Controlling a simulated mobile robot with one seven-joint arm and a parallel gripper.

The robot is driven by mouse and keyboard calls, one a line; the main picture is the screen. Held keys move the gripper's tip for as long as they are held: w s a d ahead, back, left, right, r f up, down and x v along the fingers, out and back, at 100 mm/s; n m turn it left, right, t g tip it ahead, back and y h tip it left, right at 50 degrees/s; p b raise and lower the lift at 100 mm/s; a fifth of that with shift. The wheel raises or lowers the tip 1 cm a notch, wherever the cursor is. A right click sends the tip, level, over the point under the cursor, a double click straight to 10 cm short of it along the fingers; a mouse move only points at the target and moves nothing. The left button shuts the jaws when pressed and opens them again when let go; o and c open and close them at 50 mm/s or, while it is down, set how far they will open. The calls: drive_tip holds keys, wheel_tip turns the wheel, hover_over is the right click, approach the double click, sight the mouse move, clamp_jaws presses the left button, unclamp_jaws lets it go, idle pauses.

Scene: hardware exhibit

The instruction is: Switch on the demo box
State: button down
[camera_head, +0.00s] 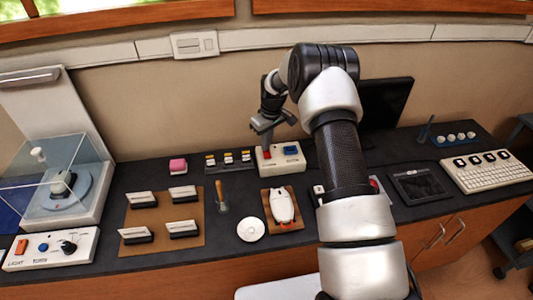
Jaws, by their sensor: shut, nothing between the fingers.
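A small cream box (293,163) with a red switch (266,155) on its left and a blue switch (291,150) on its right stands at the back middle of the counter. It appears to be the demo box; I can read no label on it. My gripper (266,142) points down at the box's left side, just above or touching the red switch; I cannot tell which. Its fingers are shut with nothing between them. They partly hide the back left of the box. The switch's on or off state is not clear.
Switch blocks (229,159) stand left of the box, with a pink block (178,166) beyond. A white mouse-shaped item (282,205) lies in front. A control panel (52,248) sits front left, a dark monitor (388,100) behind my arm. My arm hides part of the counter.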

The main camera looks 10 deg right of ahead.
drive_tip(key=shift+f, duration=0.1)
wheel_tip(320, 180, up, 7)
drive_tip(key=p, duration=0.2)
drive_tip(key=shift+p, duration=0.3)
idle(0.3)
idle(0.4)
drive_tip(key=s+r+m+t, duration=0.1)
drive_tip(key=s+r, duration=0.7)
drive_tip(key=r, duration=0.5)
drive_tip(key=s+r+m+t, duration=0.1)
drive_tip(key=s+r+m, duration=0.1)
drive_tip(key=s+r, duration=0.85)
drive_tip(key=s+r+m+t, duration=0.1)
drive_tip(key=s+r, duration=0.1)
drive_tip(key=s, duration=0.9)
drive_tip(key=s+r+m+t, duration=0.1)
drive_tip(key=s+r+m, duration=0.1)
drive_tip(key=s, duration=0.9)
drive_tip(key=shift+s+r+h, duration=0.2)
drive_tip(key=shift+r+h, duration=0.2)
drive_tip(key=shift+r, duration=0.35)
